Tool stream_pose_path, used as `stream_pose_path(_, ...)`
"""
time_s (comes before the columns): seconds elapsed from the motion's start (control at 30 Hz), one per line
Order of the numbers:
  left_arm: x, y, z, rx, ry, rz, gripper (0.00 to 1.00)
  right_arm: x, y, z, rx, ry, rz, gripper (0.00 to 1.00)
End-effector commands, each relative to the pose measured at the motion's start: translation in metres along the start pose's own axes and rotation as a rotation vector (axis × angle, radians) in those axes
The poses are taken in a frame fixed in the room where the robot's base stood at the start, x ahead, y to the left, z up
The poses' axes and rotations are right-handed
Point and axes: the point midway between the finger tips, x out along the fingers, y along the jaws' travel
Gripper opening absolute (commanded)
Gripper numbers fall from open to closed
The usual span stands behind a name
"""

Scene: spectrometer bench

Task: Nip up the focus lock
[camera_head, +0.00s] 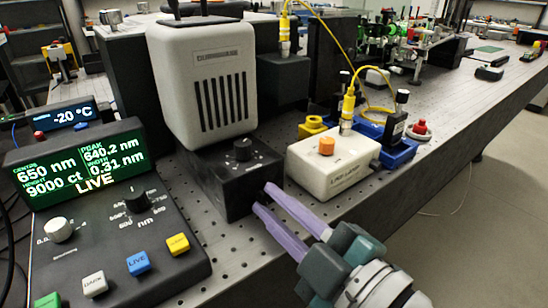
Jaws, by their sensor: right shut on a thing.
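A black block (225,183) under the beige vented housing (205,85) carries a black knob (243,149) on its top face. My right gripper (263,198) reaches in from the lower right, its two purple fingers slightly apart at the tips. The tips are against the right side of the black block, shut on a small part there, which I take to be the focus lock. The fingers and the dark face hide nearly all of that part. My left gripper is not in view.
A white box (322,172) with an orange knob (327,146) stands close right of my fingers. A control panel (110,240) with knobs and coloured keys is at the left, under a lit display (80,163). Yellow cables loop behind. The perforated bench (420,165) is partly clear at the right.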

Motion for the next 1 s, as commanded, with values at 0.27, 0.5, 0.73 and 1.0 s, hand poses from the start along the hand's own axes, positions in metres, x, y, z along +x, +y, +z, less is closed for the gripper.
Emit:
stream_pose_path(0.27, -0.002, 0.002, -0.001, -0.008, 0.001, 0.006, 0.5, -0.0001, -0.0001, 0.0, 0.074, 0.0, 0.0, 0.0)
stream_pose_path(0.5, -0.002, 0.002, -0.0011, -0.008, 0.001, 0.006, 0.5, -0.0001, -0.0002, 0.0001, 0.086, 0.0, 0.0, 0.0)
stream_pose_path(0.73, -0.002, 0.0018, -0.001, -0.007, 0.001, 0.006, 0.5, 0.0, -0.0002, 0.0, 0.085, 0.0, 0.0, 0.0)
stream_pose_path(1.0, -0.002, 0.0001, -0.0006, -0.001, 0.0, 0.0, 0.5, 0.0, -0.0002, 0.0, 0.084, 0.0, 0.0, 0.51)
